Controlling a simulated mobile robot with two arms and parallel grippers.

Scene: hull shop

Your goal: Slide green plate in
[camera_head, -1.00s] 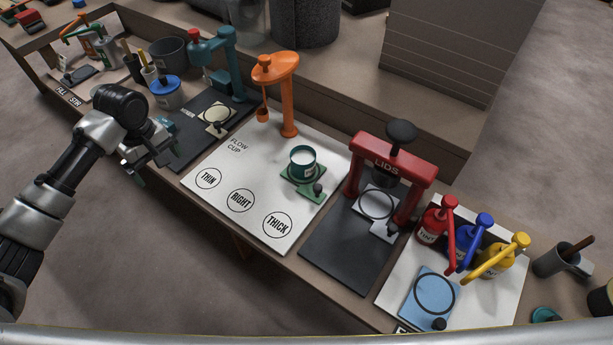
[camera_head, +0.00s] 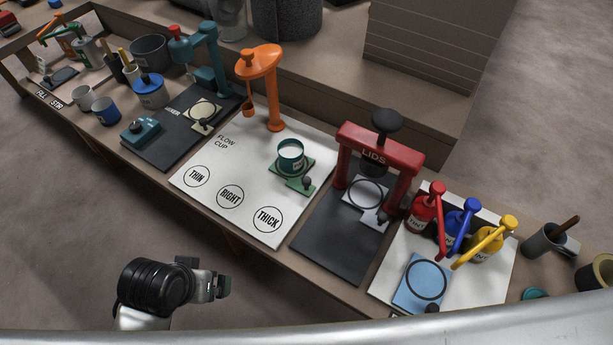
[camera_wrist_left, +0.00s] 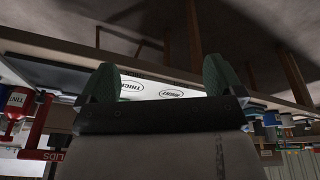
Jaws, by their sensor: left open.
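A dark green cup (camera_head: 291,157) with pale liquid stands on the plate. The orange flow cup stand (camera_head: 262,85) rises behind it to the left. My left gripper (camera_head: 222,287) is low in front of the bench, left of centre, away from the plate. The left wrist view shows its two green-padded fingers (camera_wrist_left: 161,82) spread and empty. My right gripper is not in view.
The red lids press (camera_head: 381,150) stands right of the board. Red, blue and yellow tint pumps (camera_head: 447,230) stand further right by a light blue plate (camera_head: 422,283). The teal mixer (camera_head: 206,60) is at left. Open floor lies before the bench.

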